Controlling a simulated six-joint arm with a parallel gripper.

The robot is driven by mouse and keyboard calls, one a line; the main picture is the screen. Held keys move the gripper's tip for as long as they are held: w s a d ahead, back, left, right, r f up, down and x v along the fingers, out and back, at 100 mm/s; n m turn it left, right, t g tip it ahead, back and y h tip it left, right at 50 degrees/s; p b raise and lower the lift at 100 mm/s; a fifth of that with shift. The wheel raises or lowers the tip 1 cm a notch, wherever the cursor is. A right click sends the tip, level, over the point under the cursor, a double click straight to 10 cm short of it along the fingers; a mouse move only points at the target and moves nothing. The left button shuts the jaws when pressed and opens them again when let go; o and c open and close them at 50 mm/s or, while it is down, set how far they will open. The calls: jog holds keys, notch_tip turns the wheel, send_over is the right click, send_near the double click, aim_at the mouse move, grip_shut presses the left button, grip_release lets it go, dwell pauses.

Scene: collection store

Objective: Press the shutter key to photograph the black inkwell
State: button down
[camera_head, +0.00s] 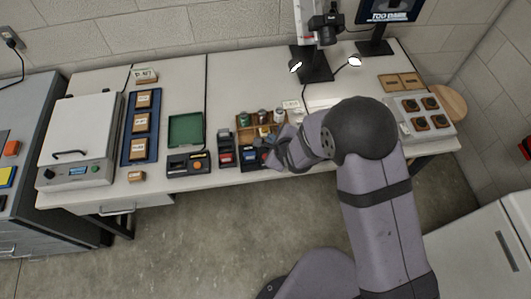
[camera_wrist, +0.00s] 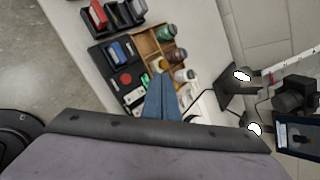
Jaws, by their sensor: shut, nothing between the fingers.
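My gripper (camera_head: 268,150) is shut and empty. It hangs over the front of the bench, above a black key box (camera_head: 250,163). In the wrist view its blue fingers (camera_wrist: 160,82) point toward the box (camera_wrist: 108,64), which has a red round button (camera_wrist: 126,78) and a small green spot beside the fingertips. I cannot tell which is the shutter key, or whether the fingers touch it. The camera (camera_head: 326,26) is on its stand. I cannot pick out the black inkwell; nothing clear stands on the black stand base (camera_head: 314,72). The monitor (camera_head: 388,10) reads "TOO DARK".
Small jars (camera_wrist: 169,32) stand in a wooden tray (camera_wrist: 148,43) beside the box. Two lamps (camera_head: 355,61) flank the stand. A green tray (camera_head: 186,129), a black device with an orange button (camera_head: 197,166) and a blue tray (camera_head: 127,153) lie left. My arm covers the bench right of the gripper.

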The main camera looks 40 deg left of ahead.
jog(key=shift+s+a, duration=0.5)
jog(key=shift+a, duration=0.1)
jog(key=shift+f, duration=0.2)
jog(key=shift+f+b, duration=3.15)
jog(key=shift+f, duration=1.15)
jog(key=shift+f, duration=0.1)
jog(key=shift+f+b, duration=0.3)
jog(key=shift+b, duration=0.15)
jog(key=shift+f+b, duration=0.45)
jog(key=shift+f, duration=0.05)
jog(key=shift+r, duration=0.2)
jog(key=shift+r+p, duration=0.6)
jog(key=shift+r, duration=0.15)
